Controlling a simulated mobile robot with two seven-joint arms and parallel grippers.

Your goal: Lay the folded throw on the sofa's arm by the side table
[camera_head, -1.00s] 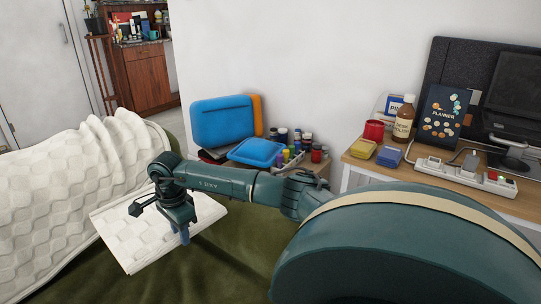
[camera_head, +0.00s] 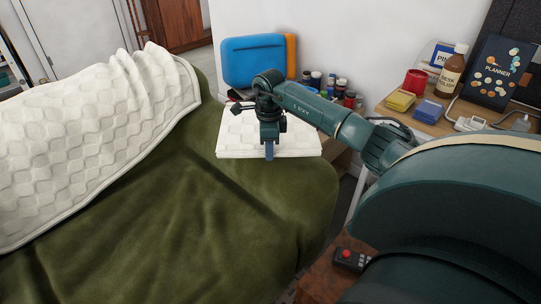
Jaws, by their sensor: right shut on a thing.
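The folded throw (camera_head: 303,143) is a white quilted rectangle at the far right edge of the olive-green sofa covering (camera_head: 200,210). My right gripper (camera_head: 269,150) points down and is shut on the throw's near edge. The throw looks nearly level; I cannot tell whether it rests on the green cloth or hangs just above it. A brown wooden surface (camera_head: 322,283), perhaps the side table, shows at the bottom, right of the sofa, with a dark remote with a red button (camera_head: 349,259) on it. My left gripper is not in view.
A large white quilted cover (camera_head: 90,140) drapes over the left of the sofa. Behind the throw are a blue case (camera_head: 252,62) and several small bottles (camera_head: 335,85). A desk (camera_head: 425,122) with a brown bottle (camera_head: 452,72) and a planner (camera_head: 495,70) stands at right.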

